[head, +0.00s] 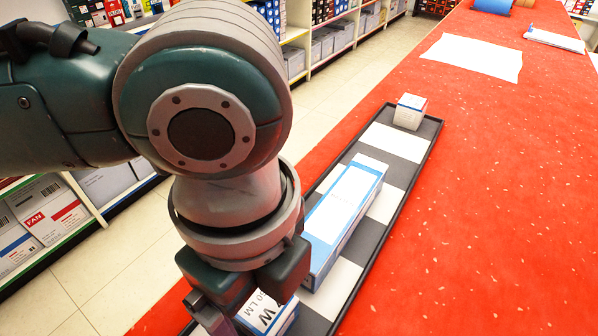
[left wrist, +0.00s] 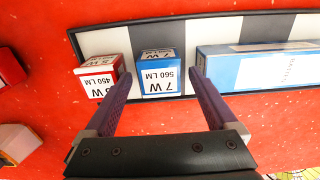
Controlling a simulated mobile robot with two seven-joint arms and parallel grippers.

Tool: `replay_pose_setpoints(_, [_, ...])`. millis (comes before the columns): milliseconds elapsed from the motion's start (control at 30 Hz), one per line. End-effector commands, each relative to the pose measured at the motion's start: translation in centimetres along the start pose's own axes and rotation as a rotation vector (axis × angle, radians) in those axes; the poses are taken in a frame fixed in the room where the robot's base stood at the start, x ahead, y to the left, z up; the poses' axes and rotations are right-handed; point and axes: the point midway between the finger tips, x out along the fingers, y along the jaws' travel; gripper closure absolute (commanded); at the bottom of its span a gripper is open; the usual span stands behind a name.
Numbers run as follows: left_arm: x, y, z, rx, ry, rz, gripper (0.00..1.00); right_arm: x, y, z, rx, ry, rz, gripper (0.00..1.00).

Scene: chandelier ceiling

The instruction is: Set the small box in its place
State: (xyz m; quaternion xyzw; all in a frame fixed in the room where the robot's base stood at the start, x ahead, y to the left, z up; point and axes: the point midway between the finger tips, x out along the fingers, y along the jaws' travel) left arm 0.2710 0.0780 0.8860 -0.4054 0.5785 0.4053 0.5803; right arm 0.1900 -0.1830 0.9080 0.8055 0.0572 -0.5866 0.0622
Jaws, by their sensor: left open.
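A long black-rimmed tray (head: 438,128) with white and grey patches lies on the red surface; it also shows in the left wrist view (left wrist: 90,42). In the left wrist view a small blue-and-white box marked 7 W 560 LM (left wrist: 159,75) stands in it, between a small red-and-white box (left wrist: 100,76) and a long blue-and-white box (left wrist: 260,68). The long box (head: 345,205) and a small white box (head: 410,112) at the far end show in the head view. My left gripper (left wrist: 160,80) is open, its fingers on either side of the blue box. In the head view my gripper partly hides a small box (head: 268,314).
White sheets (head: 473,57) lie on the red surface farther back. To the right of the tray the red surface (head: 500,230) is clear. Shelves with boxes (head: 40,215) stand across a tiled aisle at left. Red objects (left wrist: 10,68) show at the left wrist view's edge.

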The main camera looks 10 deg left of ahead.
Motion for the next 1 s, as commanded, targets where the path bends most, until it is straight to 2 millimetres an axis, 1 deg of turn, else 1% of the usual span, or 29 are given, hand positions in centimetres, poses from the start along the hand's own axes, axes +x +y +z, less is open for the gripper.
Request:
replay_pose_setpoints(33, [-1.2, -0.1, 0.0, 0.000, 0.001, -0.003, 0.09, -0.5, 0.0, -0.1, 0.000, 0.000, 0.000, 0.08])
replay_pose_setpoints(300, [-7.4, -0.1, 0.0, 0.001, 0.001, -0.004, 0.09, -1.9, 0.1, -0.6, 0.000, 0.000, 0.000, 0.08])
replay_pose_setpoints(400, [-9.2, -0.1, 0.0, 0.002, 0.000, -0.003, 0.09, -2.2, 0.1, -0.7, 0.000, 0.000, 0.000, 0.08])
replay_pose_setpoints(500, [-10.4, -0.1, 0.0, 0.000, 0.001, -0.002, 0.09, -2.4, 0.1, -0.8, 0.000, 0.000, 0.000, 0.08])
replay_pose_setpoints(633, [-10.9, 0.1, -0.5, -0.012, 0.019, -0.006, 0.09, -2.5, 0.1, -0.8, 0.000, 0.000, 0.000, 0.08])
replay_pose_setpoints(667, [-10.8, 0.1, -0.9, -0.025, 0.034, -0.012, 0.09, -2.5, 0.1, -0.8, 0.000, 0.000, 0.000, 0.08])
replay_pose_setpoints(767, [-10.4, 0.3, -3.0, -0.112, 0.124, -0.049, 0.09, -2.5, 0.1, -0.8, 0.000, 0.000, 0.000, 0.08])
replay_pose_setpoints(800, [-10.2, 0.4, -4.1, -0.174, 0.176, -0.069, 0.09, -2.5, 0.1, -0.8, 0.000, 0.000, 0.000, 0.08])
replay_pose_setpoints(867, [-10.1, 0.4, -5.4, -0.297, 0.258, -0.102, 0.09, -2.5, 0.1, -0.8, 0.000, 0.000, 0.000, 0.08])
replay_pose_setpoints(900, [-10.0, 0.4, -5.9, -0.400, 0.312, -0.123, 0.09, -2.5, 0.1, -0.8, 0.000, 0.000, 0.000, 0.08])
replay_pose_setpoints(967, [-9.8, 0.4, -6.0, -0.570, 0.377, -0.150, 0.09, -2.5, 0.1, -0.8, 0.000, 0.000, 0.000, 0.08])
replay_pose_setpoints(1000, [-9.6, 0.6, -5.7, -0.692, 0.409, -0.164, 0.09, -2.5, 0.1, -0.8, 0.000, 0.000, 0.000, 0.08])
